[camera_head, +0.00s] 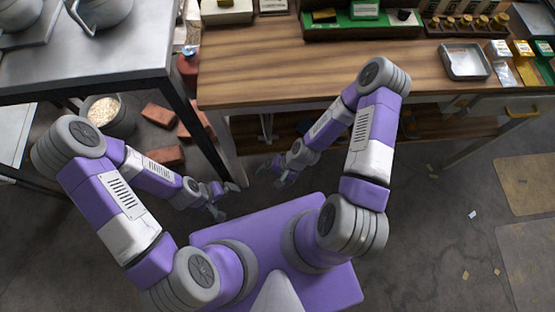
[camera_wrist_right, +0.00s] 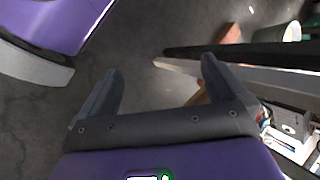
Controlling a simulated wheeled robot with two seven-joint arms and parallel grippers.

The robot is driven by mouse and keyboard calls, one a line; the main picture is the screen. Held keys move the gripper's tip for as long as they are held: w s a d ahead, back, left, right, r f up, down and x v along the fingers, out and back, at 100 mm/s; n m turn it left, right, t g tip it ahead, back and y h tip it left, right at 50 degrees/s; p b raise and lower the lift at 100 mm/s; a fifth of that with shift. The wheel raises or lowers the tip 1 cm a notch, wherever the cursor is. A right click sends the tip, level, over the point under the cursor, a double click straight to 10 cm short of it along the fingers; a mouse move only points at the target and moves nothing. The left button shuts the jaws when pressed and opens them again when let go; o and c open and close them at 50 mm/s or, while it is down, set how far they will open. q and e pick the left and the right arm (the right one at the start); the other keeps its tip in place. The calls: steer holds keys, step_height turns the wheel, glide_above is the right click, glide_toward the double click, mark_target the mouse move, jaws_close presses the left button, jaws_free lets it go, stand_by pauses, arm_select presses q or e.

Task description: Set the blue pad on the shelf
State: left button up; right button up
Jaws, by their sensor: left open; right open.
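I cannot make out the blue pad for certain in either view. The wooden shelf (camera_head: 440,128) runs under the workbench, partly hidden behind my right arm. My left gripper (camera_head: 226,200) is open and empty, low over the floor to the left of the bench. My right gripper (camera_head: 271,177) is open, low in front of the bench's left end.
The wooden workbench (camera_head: 290,75) carries a green tray (camera_head: 345,24), a metal tray (camera_head: 465,62) and a rack of small jars. A metal table (camera_head: 90,60) stands at left. Bricks (camera_head: 160,114) and a bucket (camera_head: 108,118) sit on the floor beneath. Floor at right is mostly clear.

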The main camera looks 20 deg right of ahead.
steer(key=r+n, duration=0.1)
steer(key=s+d+r+n+h, duration=0.1)
steer(key=n, duration=0.1)
steer(key=s+r+n+h, duration=0.1)
steer(key=shift+s+d+n, duration=0.1)
steer(key=shift+d+n, duration=0.1)
steer(key=shift+n, duration=0.2)
stand_by(1.0)
